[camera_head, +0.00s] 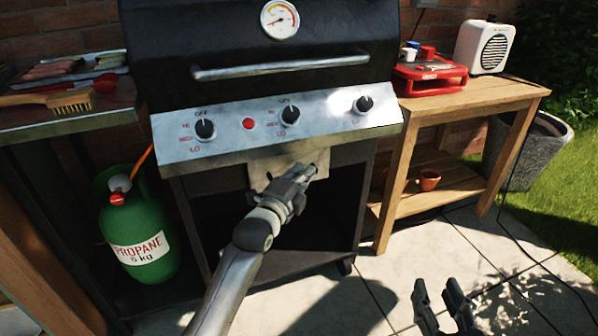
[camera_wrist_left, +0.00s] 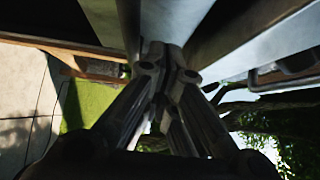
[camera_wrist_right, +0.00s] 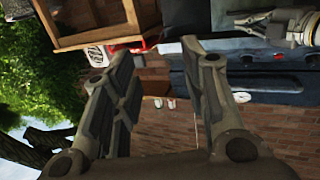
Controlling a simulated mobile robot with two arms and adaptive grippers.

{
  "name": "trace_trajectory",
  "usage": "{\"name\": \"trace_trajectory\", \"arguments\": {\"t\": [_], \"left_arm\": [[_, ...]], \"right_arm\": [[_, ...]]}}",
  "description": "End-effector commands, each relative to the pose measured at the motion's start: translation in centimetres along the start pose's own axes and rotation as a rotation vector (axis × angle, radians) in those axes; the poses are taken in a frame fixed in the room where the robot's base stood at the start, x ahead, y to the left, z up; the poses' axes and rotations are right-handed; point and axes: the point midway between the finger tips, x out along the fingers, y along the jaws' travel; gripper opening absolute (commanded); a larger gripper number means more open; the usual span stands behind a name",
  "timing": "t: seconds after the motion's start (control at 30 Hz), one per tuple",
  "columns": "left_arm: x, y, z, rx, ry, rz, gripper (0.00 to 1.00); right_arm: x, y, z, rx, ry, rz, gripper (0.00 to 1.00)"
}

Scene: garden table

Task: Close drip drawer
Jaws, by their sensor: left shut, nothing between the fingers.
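The drip drawer (camera_head: 262,170) is a small metal front under the grill's control panel, in the middle of the head view. My left gripper (camera_head: 308,172) is in front of it and covers part of it. Its fingers are shut with nothing between them, and they meet in the left wrist view (camera_wrist_left: 165,50) close to a pale metal surface. I cannot tell whether the fingers touch the drawer or how far out it stands. My right gripper (camera_head: 437,290) is open and empty, low over the patio at the right; its spread fingers also show in the right wrist view (camera_wrist_right: 150,65).
The grill's control panel (camera_head: 275,125) with knobs sits just above my left gripper. A green propane bottle (camera_head: 137,225) stands at the left. A wooden side table (camera_head: 475,100) with a red appliance (camera_head: 430,75) and a white speaker (camera_head: 485,46) stands at the right. The paving around my right gripper is clear.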

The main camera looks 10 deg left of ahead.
Motion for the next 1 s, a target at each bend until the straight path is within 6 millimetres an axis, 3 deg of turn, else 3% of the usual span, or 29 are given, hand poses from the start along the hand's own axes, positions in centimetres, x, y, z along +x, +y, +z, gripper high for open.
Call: {"name": "trace_trajectory", "arguments": {"t": [0.2,0.43,0.8,1.0], "left_arm": [[1.1,0.1,1.1,0.001,0.0,0.0,0.0],[1.5,0.0,1.6,-0.001,0.0,0.0,0.0],[1.7,-0.1,1.8,0.002,0.0,0.0,0.0],[3.1,-0.2,3.1,0.004,0.001,-0.001,0.0]], "right_arm": [[0.2,-0.4,-2.4,0.003,0.133,-0.008,0.4],[0.1,-0.5,-3.4,0.004,0.185,-0.011,0.4],[0.1,-0.5,-3.4,0.004,0.177,-0.011,0.4],[0.1,-0.2,-1.4,0.001,0.07,-0.004,0.4]]}}
